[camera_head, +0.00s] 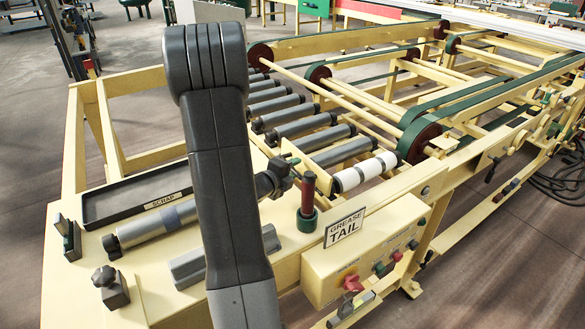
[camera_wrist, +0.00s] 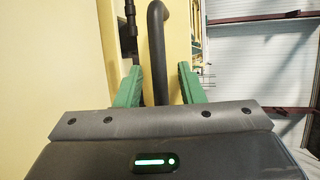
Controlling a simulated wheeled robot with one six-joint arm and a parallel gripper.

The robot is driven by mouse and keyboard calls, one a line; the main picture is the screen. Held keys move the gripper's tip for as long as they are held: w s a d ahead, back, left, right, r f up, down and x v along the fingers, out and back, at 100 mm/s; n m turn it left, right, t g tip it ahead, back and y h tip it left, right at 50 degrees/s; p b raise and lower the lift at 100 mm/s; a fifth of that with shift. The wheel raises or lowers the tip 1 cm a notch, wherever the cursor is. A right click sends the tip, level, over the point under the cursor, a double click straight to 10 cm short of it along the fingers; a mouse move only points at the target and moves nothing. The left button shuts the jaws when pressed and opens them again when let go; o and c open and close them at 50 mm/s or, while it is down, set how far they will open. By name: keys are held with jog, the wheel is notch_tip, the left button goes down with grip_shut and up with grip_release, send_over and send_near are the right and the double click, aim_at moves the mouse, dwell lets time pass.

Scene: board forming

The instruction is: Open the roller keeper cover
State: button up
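In the wrist view, my gripper (camera_wrist: 159,78) has two green fingers standing apart. A dark grey bent bar, like a handle (camera_wrist: 157,40), runs between them, with a narrow gap showing on both sides. The bar stands in front of a pale yellow surface (camera_wrist: 95,40). I cannot tell for sure whether it belongs to the roller keeper cover. In the head view, my arm crosses the middle and hides my gripper and part of the bench. A white-banded roller (camera_head: 365,172) lies at the near end of the roller row.
A loose grey roller (camera_head: 155,226) and a black scrap tray (camera_head: 135,192) lie on the yellow bench. Green belts (camera_head: 455,105) run behind.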

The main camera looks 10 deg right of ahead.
grip_shut()
jog(key=shift+f, duration=0.1)
jog(key=b, duration=0.3)
jog(key=shift+f+t+h+b, duration=0.3)
jog(key=shift+f, duration=0.1)
jog(key=b, duration=0.4)
jog(key=shift+a+f+n+t+h, duration=0.2)
jog(key=shift+a+n+t+h, duration=0.05)
jog(key=shift+n+t+h, duration=0.05)
jog(key=shift+s+b, duration=0.1)
jog(key=shift+b, duration=0.3)
jog(key=shift+r+b, duration=0.1)
jog(key=shift+b, duration=0.25)
jog(key=shift+h, duration=0.3)
